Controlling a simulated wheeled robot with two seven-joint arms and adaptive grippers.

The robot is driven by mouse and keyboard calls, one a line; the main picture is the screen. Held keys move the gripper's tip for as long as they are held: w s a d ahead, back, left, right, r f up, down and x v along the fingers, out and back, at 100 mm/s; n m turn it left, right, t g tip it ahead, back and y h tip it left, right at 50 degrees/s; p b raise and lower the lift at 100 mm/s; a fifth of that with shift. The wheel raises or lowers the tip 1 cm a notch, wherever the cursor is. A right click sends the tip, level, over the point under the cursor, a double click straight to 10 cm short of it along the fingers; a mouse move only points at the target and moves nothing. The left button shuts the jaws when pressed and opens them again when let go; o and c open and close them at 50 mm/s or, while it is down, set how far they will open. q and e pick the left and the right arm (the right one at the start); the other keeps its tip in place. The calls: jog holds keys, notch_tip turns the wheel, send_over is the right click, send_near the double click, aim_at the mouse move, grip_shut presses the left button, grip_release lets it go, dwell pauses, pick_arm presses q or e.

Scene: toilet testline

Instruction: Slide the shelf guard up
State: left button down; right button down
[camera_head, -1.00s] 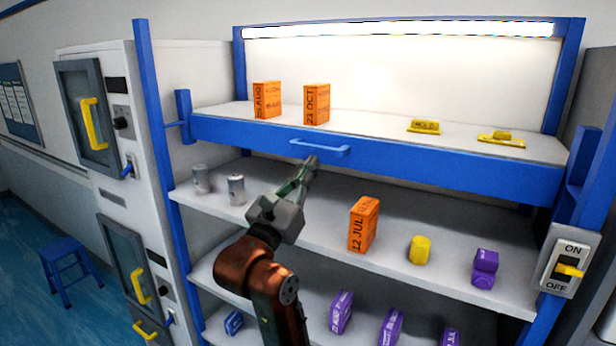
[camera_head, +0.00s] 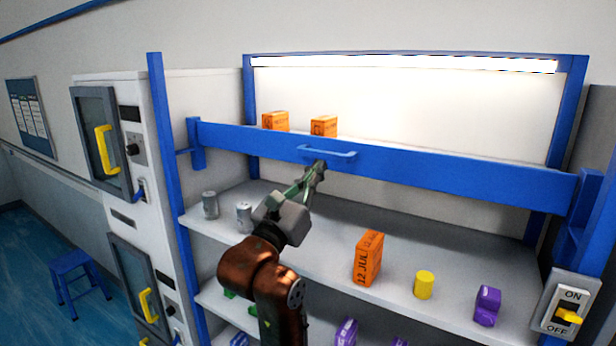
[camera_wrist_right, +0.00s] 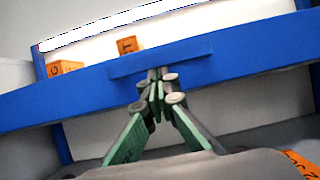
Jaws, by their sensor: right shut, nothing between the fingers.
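The shelf guard (camera_head: 440,172) is a long blue bar across the front of the upper shelf, with a blue handle (camera_head: 335,154) left of its middle. It hides the lower parts of two orange boxes behind it. My right gripper (camera_head: 317,170) is shut and empty, its fingertips just under the handle. In the right wrist view the guard (camera_wrist_right: 60,98) spans the picture, and the fingertips (camera_wrist_right: 158,82) are at the handle's lower edge, apparently touching it. My left gripper is not in view.
On the shelf below stand two grey cans (camera_head: 210,205), an orange box (camera_head: 367,258), a yellow cylinder (camera_head: 424,284) and a purple item (camera_head: 487,306). Blue posts (camera_head: 168,190) flank the shelves. An ON/OFF switch (camera_head: 566,306) is at the right.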

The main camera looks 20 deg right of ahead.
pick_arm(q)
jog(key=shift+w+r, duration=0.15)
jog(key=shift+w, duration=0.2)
pick_arm(e)
jog(key=shift+r, duration=0.35)
